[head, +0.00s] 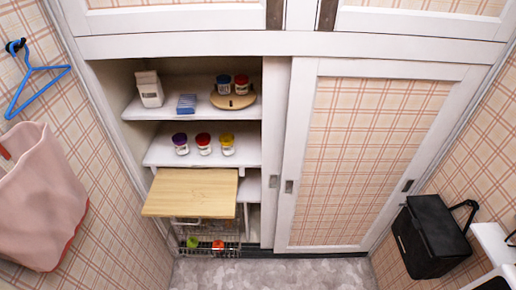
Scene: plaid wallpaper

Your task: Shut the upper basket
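A pale wooden board (190,193) sticks out of the open left part of the cabinet, below the shelves. Under it are wire baskets. The upper basket (216,229) is mostly hidden by the board, so how far out it stands is hard to tell. A lower basket (207,250), near the floor, holds a green item (192,242) and a red-orange item (218,245). Neither of my grippers is in view.
Shelves above hold several jars, a white carton (149,89) and a round wooden tray (233,101). A sliding door (375,155) covers the right half. A pink bag (40,195) and blue hanger (35,72) hang left; a black box (430,237) is right. The floor is clear.

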